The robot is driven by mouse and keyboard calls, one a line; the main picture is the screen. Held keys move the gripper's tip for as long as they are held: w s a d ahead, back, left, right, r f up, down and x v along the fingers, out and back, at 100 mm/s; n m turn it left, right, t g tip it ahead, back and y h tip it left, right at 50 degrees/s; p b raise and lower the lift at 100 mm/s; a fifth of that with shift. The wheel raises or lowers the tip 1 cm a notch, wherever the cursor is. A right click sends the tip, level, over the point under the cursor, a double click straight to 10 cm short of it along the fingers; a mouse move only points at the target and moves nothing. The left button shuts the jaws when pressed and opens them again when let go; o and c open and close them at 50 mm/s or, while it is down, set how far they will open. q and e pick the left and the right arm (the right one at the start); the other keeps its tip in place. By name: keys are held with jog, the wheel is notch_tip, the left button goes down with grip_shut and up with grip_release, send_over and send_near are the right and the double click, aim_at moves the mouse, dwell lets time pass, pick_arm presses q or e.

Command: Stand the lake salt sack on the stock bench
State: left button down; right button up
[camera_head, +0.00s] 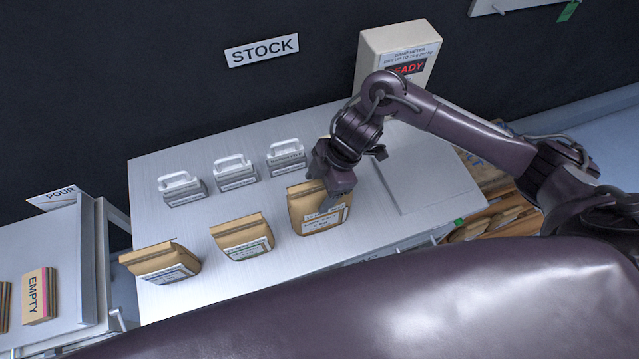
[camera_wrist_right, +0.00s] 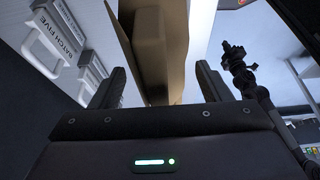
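Three tan paper sacks with white labels stand in a front row on the stock bench (camera_head: 300,262): a left sack (camera_head: 160,262), a middle sack (camera_head: 243,237) and a right sack (camera_head: 318,212). The label print is too small to tell which is lake salt. My right gripper (camera_head: 332,186) is at the top of the right sack, pointing down. In the right wrist view, a tan sack (camera_wrist_right: 160,50) lies between the fingers (camera_wrist_right: 162,80), which stand apart with narrow gaps beside it. The gripper looks open. My left gripper is not in view.
Several white-handled label blocks (camera_head: 233,172) stand in a row behind the sacks. A meter box (camera_head: 398,55) with a red display stands at the back. A flat pale plate (camera_head: 425,180) lies right of the gripper. Another surface at left holds an EMPTY stack (camera_head: 38,295).

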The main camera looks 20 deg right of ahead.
jog(key=v, duration=1.2)
dwell(0.6)
